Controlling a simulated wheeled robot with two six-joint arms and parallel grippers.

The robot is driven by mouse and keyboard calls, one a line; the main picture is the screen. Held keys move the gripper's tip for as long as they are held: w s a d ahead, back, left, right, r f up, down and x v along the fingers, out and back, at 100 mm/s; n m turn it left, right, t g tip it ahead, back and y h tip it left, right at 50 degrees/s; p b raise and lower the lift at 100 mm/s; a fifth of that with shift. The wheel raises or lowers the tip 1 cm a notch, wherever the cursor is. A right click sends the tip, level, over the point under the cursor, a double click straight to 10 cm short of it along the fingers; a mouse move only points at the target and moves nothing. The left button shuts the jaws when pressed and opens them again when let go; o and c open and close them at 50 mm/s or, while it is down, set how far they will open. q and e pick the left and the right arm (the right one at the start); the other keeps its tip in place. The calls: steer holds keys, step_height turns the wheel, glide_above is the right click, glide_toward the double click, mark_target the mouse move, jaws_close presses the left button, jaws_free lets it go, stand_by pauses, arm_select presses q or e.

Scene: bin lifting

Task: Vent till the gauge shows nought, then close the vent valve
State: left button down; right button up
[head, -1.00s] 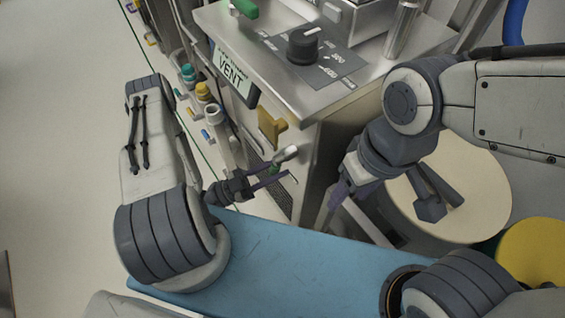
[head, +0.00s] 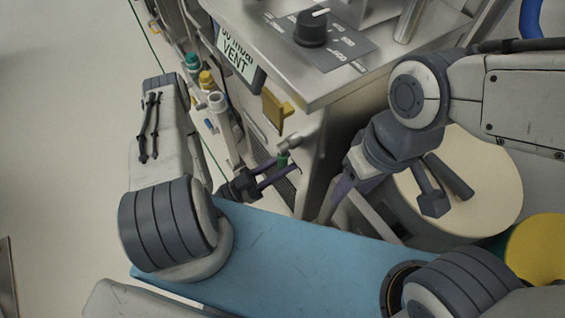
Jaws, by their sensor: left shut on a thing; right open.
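My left gripper (head: 283,170) is shut on a small valve-like fitting with a green part (head: 282,159) and a silver lever or pipe piece (head: 290,142), at the front of the steel cabinet. I cannot tell from the picture which way the fitting is turned. A sign reading VENT (head: 236,57) hangs on the cabinet's edge, its upper line partly cut off. My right gripper (head: 338,194) is open and empty, low beside the cabinet's right side, apart from the fitting. No gauge face is visible.
The steel cabinet (head: 325,85) carries a black knob (head: 311,28) on a marked plate and a yellow bracket (head: 278,108). Bottles with teal (head: 192,60) and yellow caps stand at its left. A round cream top (head: 480,190) is at right. Open floor (head: 70,150) lies at left.

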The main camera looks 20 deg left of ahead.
arm_select(q)
steer(key=c, duration=0.6)
jaws_free()
steer(key=shift+s+d, duration=0.1)
steer(key=shift+d, duration=0.05)
steer(key=shift+s+a+f, duration=0.15)
steer(key=shift+s+a, duration=0.1)
steer(key=shift+a, duration=0.3)
steer(key=shift+v, duration=4.65)
steer(key=shift+s+d, duration=0.1)
